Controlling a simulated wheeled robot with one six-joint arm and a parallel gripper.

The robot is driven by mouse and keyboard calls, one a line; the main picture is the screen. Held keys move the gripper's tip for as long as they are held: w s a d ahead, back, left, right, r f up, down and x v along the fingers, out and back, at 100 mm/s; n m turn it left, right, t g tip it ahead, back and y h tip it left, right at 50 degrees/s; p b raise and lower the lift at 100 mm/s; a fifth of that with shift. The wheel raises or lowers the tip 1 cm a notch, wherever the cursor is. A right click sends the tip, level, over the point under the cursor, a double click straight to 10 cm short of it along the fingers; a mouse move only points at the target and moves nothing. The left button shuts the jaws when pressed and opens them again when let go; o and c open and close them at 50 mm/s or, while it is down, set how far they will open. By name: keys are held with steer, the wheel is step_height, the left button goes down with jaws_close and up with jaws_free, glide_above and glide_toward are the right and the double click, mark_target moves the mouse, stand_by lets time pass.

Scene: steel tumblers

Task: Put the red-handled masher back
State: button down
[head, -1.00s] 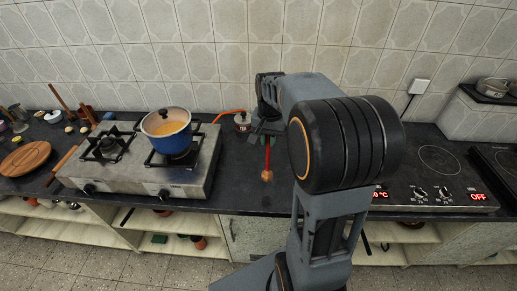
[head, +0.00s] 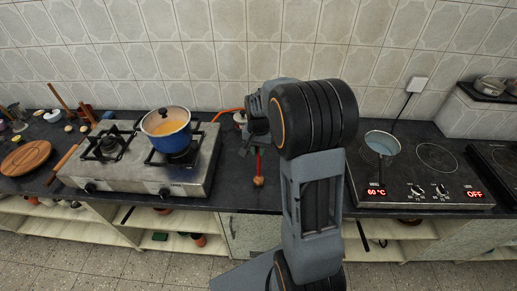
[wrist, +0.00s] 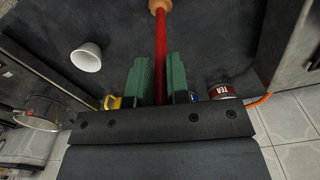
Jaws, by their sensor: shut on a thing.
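The red-handled masher has a thin red shaft (head: 258,161) and a tan, wood-coloured end (head: 258,181). In the head view it hangs upright below my gripper (head: 256,148), over the dark counter between the gas stove and the induction hob. In the wrist view the red shaft (wrist: 160,38) runs between the green pads of my gripper (wrist: 159,68), which is shut on it. The tan end (wrist: 158,5) is cut off by the top edge. I cannot tell whether that end touches the counter.
The gas stove (head: 190,180) with a blue pot (head: 170,140) is to the left. The induction hob (head: 420,180) with a saucepan (head: 381,148) is to the right. The wrist view shows a white cup (wrist: 87,57), a TEA tin (wrist: 222,90) and a yellow object (wrist: 112,102).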

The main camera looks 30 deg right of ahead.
steer(key=shift+f, duration=0.15)
steer(key=c, duration=1.6)
jaws_free()
steer(key=shift+f, duration=0.1)
steer(key=o, duration=0.5)
step_height(320, 180, up, 12)
steer(key=shift+b, duration=0.4)
steer(key=s+a+n+t, duration=0.2)
steer(key=s+a+n, duration=0.2)
steer(key=s, duration=0.4)
steer(key=s+a+n+t, duration=0.2)
steer(key=s+a+n, duration=0.2)
steer(key=s, duration=0.4)
steer(key=shift+a+f, duration=0.35)
steer(key=shift+a, duration=0.25)
